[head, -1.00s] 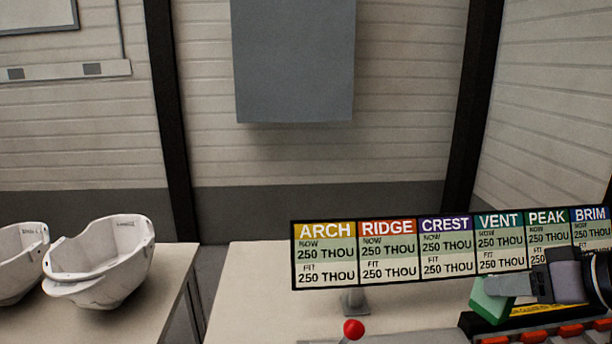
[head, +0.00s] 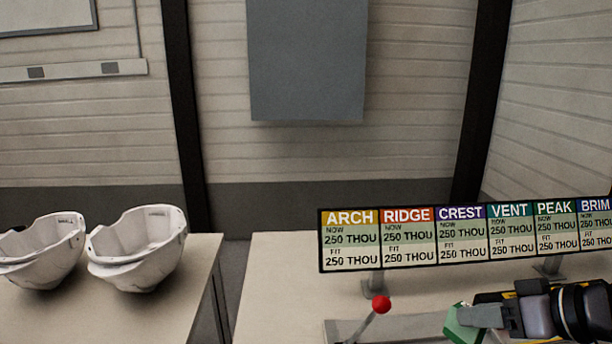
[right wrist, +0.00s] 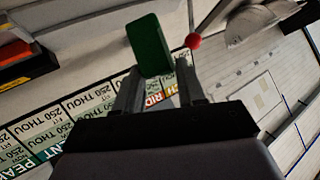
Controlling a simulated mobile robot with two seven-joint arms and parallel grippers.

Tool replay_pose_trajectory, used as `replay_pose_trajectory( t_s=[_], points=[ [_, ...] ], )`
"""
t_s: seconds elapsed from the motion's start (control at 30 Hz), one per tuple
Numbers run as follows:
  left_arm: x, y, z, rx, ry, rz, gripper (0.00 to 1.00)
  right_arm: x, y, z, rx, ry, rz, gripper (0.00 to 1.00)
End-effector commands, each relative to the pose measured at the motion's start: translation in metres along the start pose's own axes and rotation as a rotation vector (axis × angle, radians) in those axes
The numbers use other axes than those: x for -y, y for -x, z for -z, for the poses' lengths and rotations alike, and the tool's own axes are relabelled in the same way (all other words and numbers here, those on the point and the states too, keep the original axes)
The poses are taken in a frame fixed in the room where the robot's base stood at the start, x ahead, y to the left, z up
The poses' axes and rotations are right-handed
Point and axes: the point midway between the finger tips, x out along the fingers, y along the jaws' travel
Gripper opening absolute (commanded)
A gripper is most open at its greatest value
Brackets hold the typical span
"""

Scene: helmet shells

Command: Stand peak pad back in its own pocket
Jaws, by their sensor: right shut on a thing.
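My right gripper (head: 480,318) is shut on a green pad (head: 463,324) at the bottom right of the head view. The pad is held in front of the sign board's lower edge, near the fingertips' end. In the right wrist view the same green pad (right wrist: 149,45) stands out past both fingers (right wrist: 158,85), tilted. No lettering shows on it. The sign board (head: 375,234) has a PEAK column (head: 556,225) reading NOW 250 THOU and FIT 250 THOU. The pockets cannot be made out. My left gripper is not in view.
A lever with a red knob (head: 381,304) stands left of the pad; its knob also shows in the right wrist view (right wrist: 193,41). A dark holder with red and orange parts (right wrist: 22,55) is at the wrist view's upper left. White helmet shells (head: 138,250) sit on the left table.

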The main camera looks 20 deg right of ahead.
Motion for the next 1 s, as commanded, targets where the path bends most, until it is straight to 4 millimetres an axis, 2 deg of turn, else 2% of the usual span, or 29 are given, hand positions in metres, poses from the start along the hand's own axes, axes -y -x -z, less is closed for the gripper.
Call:
replay_pose_trajectory(
  t_s=[0.1,0.4,0.67,1.0],
  points=[
    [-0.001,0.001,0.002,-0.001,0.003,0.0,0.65,0.015,-0.024,-0.014,0.016,0.031,0.05,0.0],
    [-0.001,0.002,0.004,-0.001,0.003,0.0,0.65,0.05,-0.07,-0.041,0.052,0.082,0.114,0.0],
    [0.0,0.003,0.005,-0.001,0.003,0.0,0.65,0.074,-0.093,-0.048,0.057,0.09,0.129,0.0],
    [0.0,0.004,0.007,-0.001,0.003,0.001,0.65,0.118,-0.124,-0.045,0.035,0.061,0.096,0.0]
  ],
)
